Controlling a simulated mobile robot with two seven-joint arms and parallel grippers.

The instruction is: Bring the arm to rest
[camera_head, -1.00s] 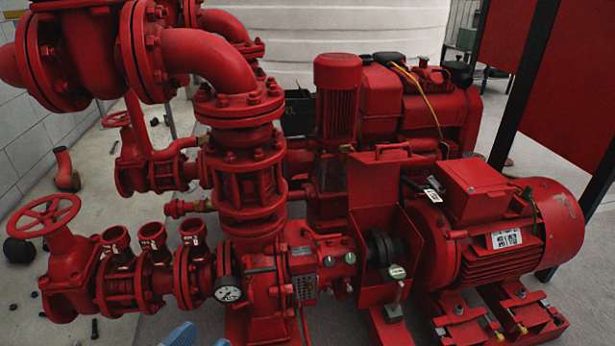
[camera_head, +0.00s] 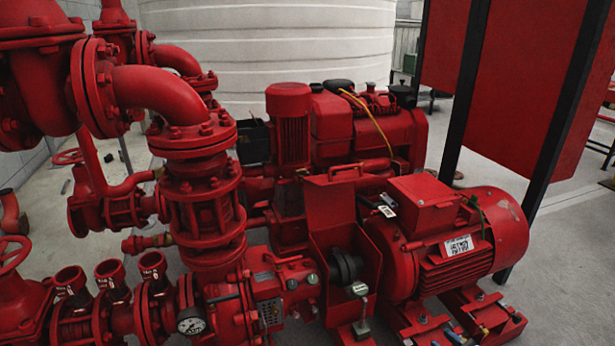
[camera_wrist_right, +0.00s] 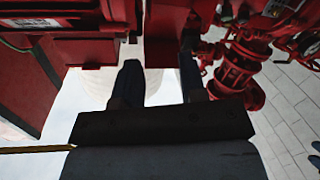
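My right gripper (camera_wrist_right: 160,75) shows in the right wrist view as two dark fingers with a wide gap between them. Pale background shows in the gap, with nothing held. A red machine part (camera_wrist_right: 172,30) lies beyond the fingertips; I cannot tell the distance to it. In the head view only small bluish bits show by the motor feet at the lower edge, and I cannot tell whether they are the gripper's tips. My left gripper is in neither current view.
A red electric motor (camera_head: 455,250) and coupling guard (camera_head: 335,205) stand right of centre. Red flanged piping (camera_head: 200,190) with a pressure gauge (camera_head: 190,321) fills the left. A white tank (camera_head: 265,45) stands behind. Dark posts (camera_head: 465,85) bear red panels. Grey floor (camera_head: 560,240) is open at right.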

